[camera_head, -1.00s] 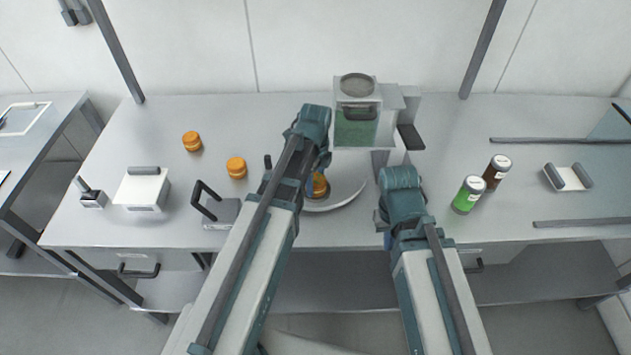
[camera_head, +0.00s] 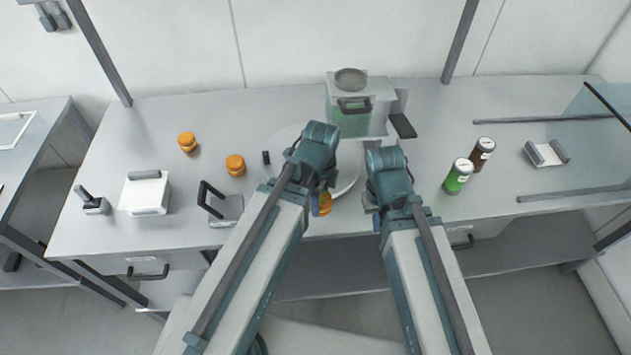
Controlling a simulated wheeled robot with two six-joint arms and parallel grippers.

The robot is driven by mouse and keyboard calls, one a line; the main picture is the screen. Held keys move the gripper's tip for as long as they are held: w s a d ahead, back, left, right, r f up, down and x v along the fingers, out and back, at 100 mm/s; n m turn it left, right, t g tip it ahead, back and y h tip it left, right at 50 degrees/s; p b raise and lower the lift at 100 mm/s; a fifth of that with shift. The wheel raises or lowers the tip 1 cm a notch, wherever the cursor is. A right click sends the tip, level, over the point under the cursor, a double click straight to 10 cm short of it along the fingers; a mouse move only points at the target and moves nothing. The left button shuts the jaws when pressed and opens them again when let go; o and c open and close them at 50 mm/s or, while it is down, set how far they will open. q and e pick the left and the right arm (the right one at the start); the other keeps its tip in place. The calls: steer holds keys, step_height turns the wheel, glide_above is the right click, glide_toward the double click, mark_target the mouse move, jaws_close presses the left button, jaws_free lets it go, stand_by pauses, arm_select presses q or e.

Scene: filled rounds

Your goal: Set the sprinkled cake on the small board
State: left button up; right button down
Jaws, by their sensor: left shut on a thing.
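An orange round cake (camera_head: 325,204) shows just under my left gripper (camera_head: 322,190), which is shut on it. The cake is at the front rim of a pale round plate (camera_head: 347,182); whether it touches the plate is unclear. Sprinkles on it are too small to make out. My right gripper (camera_head: 371,204) is right of the plate, its fingers mostly hidden under its own wrist. I cannot pick out a small board with certainty; my arms cover part of the table.
Two more orange rounds (camera_head: 187,142) (camera_head: 235,165) stand at left. A dispenser with green filling (camera_head: 350,118) stands behind the plate. A black-handled grey piece (camera_head: 228,211), a white box (camera_head: 145,194), green jar (camera_head: 458,176) and brown jar (camera_head: 481,153) stand around. The left back is clear.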

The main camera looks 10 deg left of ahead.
arm_select(q)
steer(key=s+f+b, duration=0.1)
steer(key=b, duration=0.1)
steer(key=s+d+f+b, duration=0.1)
steer(key=s+f, duration=0.1)
steer(key=shift+s+d+f+b, duration=0.1)
steer(key=shift+s+f+b, duration=0.05)
steer(key=shift+f+b, duration=0.15)
steer(key=shift+r, duration=0.25)
arm_select(e)
steer(key=f, duration=0.1)
steer(key=s+f, duration=0.1)
steer(key=f, duration=0.1)
steer(key=shift+d, duration=0.2)
arm_select(q)
steer(key=shift+d, duration=0.1)
